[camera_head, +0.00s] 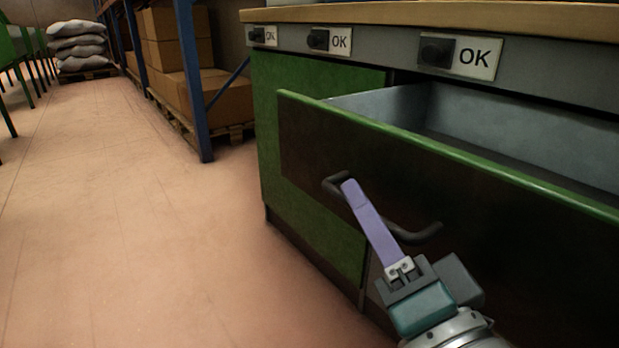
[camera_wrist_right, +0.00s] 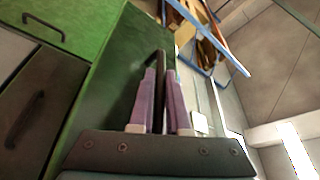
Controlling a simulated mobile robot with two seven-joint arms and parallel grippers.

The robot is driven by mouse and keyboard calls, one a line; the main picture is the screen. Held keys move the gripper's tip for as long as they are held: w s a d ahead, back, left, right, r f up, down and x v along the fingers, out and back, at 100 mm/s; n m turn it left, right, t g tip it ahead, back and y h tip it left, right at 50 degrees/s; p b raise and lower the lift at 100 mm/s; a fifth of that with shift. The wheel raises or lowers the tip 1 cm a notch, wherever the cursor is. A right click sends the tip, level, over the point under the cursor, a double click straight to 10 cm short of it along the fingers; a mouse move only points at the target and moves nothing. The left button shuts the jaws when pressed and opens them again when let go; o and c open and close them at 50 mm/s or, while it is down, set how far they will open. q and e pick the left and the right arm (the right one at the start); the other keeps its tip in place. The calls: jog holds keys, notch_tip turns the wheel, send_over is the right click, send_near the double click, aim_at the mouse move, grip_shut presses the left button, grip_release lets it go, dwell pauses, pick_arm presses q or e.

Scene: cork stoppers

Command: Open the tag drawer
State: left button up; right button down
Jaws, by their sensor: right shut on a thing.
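The drawer (camera_head: 470,215) has a dark front with a green top edge. It stands pulled out of the cabinet, and its grey inside shows bare where I can see it. Its dark bar handle (camera_head: 418,236) is on the front. My right gripper (camera_head: 350,187) has its purple fingers at the handle and is shut on it. In the right wrist view the handle (camera_wrist_right: 160,62) runs between the two fingers (camera_wrist_right: 160,78). My left gripper is in neither view.
The green cabinet (camera_head: 310,190) has a wooden top (camera_head: 430,15) and several "OK" tags (camera_head: 475,58) along its upper strip. A blue rack post (camera_head: 192,80) and boxes (camera_head: 215,95) stand behind. Floor (camera_head: 120,220) at the left is clear.

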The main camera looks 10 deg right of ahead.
jog(key=c, duration=0.9)
grip_release()
jog(key=p+v, duration=0.2)
jog(key=v, duration=0.8)
